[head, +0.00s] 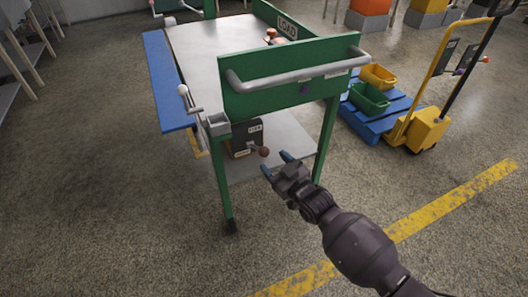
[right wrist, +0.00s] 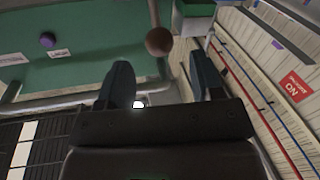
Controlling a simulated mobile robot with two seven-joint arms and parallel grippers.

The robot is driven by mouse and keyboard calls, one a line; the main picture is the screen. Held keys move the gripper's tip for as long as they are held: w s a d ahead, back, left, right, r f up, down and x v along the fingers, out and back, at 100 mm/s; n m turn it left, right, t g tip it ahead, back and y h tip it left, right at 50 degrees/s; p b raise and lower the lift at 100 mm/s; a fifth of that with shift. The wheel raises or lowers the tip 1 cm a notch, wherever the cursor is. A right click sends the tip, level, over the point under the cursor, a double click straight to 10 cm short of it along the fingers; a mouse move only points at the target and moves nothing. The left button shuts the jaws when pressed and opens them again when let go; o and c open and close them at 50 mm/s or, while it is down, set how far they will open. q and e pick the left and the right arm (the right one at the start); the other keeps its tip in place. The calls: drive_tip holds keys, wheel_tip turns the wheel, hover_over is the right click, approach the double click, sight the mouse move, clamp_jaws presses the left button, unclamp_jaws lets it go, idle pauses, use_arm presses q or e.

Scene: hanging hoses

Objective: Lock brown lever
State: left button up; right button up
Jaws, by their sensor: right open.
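The brown lever shows as a round brown knob (head: 264,152) beside a dark box (head: 245,138) under the green end panel of the cart. In the right wrist view the brown knob (right wrist: 159,41) sits on a thin rod that runs up out of the picture. My right gripper (head: 276,164) is open, its blue-grey fingertips close to the knob in the head view. In the right wrist view the knob appears between and beyond the two fingers (right wrist: 160,78), with nothing gripped. Whether a finger touches it cannot be told. My left gripper is not in view.
The green cart (head: 290,75) has a grey handle bar (head: 290,75) and a lower shelf (head: 277,140). A crank with a white knob (head: 183,90) is at its left corner. A yellow pallet truck (head: 428,128) stands right. The floor in front is clear.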

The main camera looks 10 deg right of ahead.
sight(267, 156)
drive_tip(key=x, duration=0.4)
drive_tip(key=shift+f+b, duration=0.15)
drive_tip(key=shift+b, duration=0.25)
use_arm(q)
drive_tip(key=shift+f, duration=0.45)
use_arm(e)
drive_tip(key=shift+x, duration=0.8)
clamp_jaws()
use_arm(q)
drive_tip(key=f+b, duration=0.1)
drive_tip(key=b, duration=0.2)
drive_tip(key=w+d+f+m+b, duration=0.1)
drive_tip(key=b, duration=0.1)
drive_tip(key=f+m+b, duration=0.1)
drive_tip(key=b, duration=0.2)
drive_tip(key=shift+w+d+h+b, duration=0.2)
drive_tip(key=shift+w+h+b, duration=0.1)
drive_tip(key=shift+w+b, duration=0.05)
use_arm(e)
wheel_tip(267, 156, down, 6)
drive_tip(key=s+n+t+y, duration=0.1)
drive_tip(key=s+t+y, duration=0.1)
drive_tip(key=t+y, duration=0.1)
drive_tip(key=shift+d+f+n+t, duration=0.15)
drive_tip(key=shift+d+n+t, duration=0.2)
drive_tip(key=shift+t, duration=0.35)
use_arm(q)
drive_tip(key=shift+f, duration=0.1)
